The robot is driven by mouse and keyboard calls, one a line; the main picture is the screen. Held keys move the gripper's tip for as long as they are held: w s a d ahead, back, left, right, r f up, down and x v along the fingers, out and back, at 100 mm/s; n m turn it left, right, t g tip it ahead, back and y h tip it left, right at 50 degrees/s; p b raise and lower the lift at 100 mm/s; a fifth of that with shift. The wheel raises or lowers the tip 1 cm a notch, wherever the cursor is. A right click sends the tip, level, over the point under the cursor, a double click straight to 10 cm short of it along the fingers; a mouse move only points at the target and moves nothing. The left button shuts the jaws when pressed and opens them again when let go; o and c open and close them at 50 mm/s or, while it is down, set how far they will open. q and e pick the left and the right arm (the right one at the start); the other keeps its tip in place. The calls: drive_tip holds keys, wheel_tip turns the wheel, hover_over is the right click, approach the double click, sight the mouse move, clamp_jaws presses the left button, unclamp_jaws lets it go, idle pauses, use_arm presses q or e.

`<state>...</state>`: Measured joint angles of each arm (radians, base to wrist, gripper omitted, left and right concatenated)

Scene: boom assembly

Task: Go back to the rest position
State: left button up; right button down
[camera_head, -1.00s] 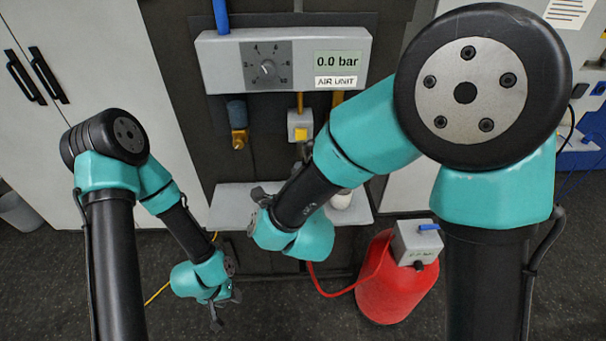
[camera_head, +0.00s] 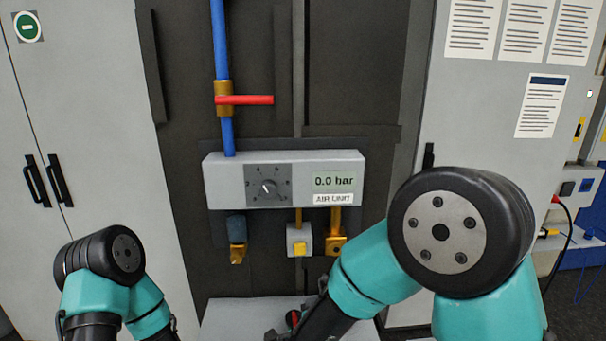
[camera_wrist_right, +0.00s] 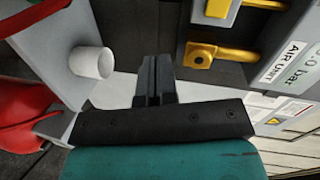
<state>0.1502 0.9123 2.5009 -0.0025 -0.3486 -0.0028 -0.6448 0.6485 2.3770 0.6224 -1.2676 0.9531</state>
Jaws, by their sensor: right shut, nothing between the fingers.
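My right arm comes in from the right in the head view, and its forearm runs down and left to the bottom edge. A dark edge of its gripper shows there, in front of the grey shelf (camera_head: 228,312). In the right wrist view the right gripper (camera_wrist_right: 153,68) has its dark fingers together with nothing between them. My left arm shows only its elbow and part of its forearm at the lower left of the head view. The left gripper is below the picture's edge.
The air unit (camera_head: 230,185) reads 0.0 bar on the dark wall panel. A blue pipe with a red valve lever (camera_head: 245,100) rises above it.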

drive_tip(key=s+d+f+n+g, duration=0.1)
drive_tip(key=d+f+n+g, duration=0.2)
drive_tip(key=f, duration=0.4)
drive_tip(key=s+d+f+n+g+y, duration=0.1)
drive_tip(key=d+f+n+g, duration=0.1)
drive_tip(key=d+f, duration=0.4)
drive_tip(key=s+d+f+n+g, duration=0.1)
drive_tip(key=d+f+n+g, duration=0.15)
drive_tip(key=f, duration=0.55)
drive_tip(key=s+d+f+n+g, duration=0.2)
drive_tip(key=s+d+f+g, duration=0.2)
drive_tip(key=s+f, duration=0.1)
drive_tip(key=s+d+f+n+g+y, duration=0.1)
drive_tip(key=s+d+f+n+g, duration=0.2)
drive_tip(key=s+f, duration=0.3)
drive_tip(key=shift+s+d+g, duration=0.35)
drive_tip(key=shift+s+d, duration=0.4)
drive_tip(key=shift+s, duration=0.25)
